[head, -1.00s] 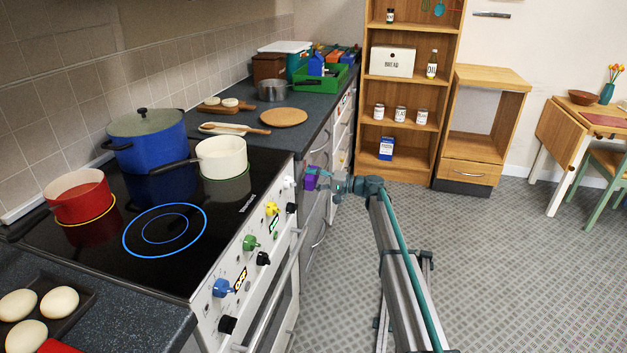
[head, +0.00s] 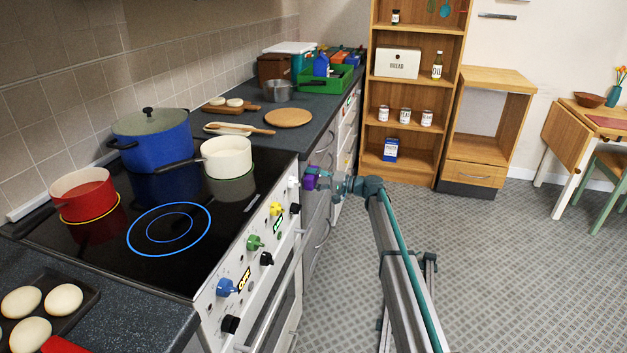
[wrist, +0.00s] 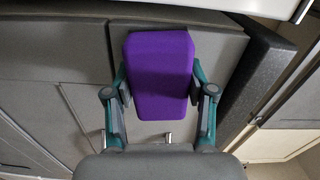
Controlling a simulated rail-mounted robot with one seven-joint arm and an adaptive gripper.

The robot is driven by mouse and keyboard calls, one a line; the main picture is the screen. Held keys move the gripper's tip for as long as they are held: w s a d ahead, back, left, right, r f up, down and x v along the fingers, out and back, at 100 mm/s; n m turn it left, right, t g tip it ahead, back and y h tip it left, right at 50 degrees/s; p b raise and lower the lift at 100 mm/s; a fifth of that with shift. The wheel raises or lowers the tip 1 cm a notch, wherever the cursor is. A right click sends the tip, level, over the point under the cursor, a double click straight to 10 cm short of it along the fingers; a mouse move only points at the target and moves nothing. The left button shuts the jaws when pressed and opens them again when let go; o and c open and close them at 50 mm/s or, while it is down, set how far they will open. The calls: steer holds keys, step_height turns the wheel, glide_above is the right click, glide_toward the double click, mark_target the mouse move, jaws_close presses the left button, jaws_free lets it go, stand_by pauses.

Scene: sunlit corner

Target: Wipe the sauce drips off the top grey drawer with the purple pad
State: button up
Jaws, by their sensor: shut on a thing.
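My gripper (head: 319,180) is shut on the purple pad (head: 310,178). The pad also shows in the wrist view (wrist: 160,75), a rounded block between the two teal and grey fingers. In the head view the pad is at the upper part of the grey drawer fronts (head: 316,222), just right of the stove. In the wrist view it lies in front of grey panels (wrist: 75,55); I cannot tell whether it touches them. The top grey drawer is partly hidden by the pad and gripper. No sauce drips can be made out in either view.
The stove (head: 250,255) with protruding knobs and an oven handle is close on the left. The dark worktop (head: 300,135) runs above the drawers. A wooden shelf (head: 408,105) stands at the back. The patterned floor (head: 490,270) on the right is open.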

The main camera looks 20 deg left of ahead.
mark_target(315, 166)
steer(key=shift+w, duration=0.15)
steer(key=w, duration=0.4)
steer(key=w+a+b, duration=0.1)
steer(key=w, duration=0.1)
steer(key=shift+w+r, duration=0.35)
steer(key=shift+r, duration=0.35)
steer(key=shift+s+d+b, duration=0.25)
steer(key=shift+s+b, duration=0.1)
steer(key=shift+s, duration=1.45)
steer(key=shift+s+d+b, duration=0.2)
steer(key=shift+s+b, duration=0.15)
steer(key=shift+s, duration=1.4)
steer(key=shift+r, duration=0.7)
steer(key=shift+w+a, duration=0.15)
steer(key=shift+w, duration=1.7)
steer(key=shift+w+a+b, duration=0.15)
steer(key=shift+w+b, duration=0.05)
steer(key=shift+w, duration=0.65)
steer(key=shift+w+a+b, duration=0.15)
steer(key=shift+w, duration=0.7)
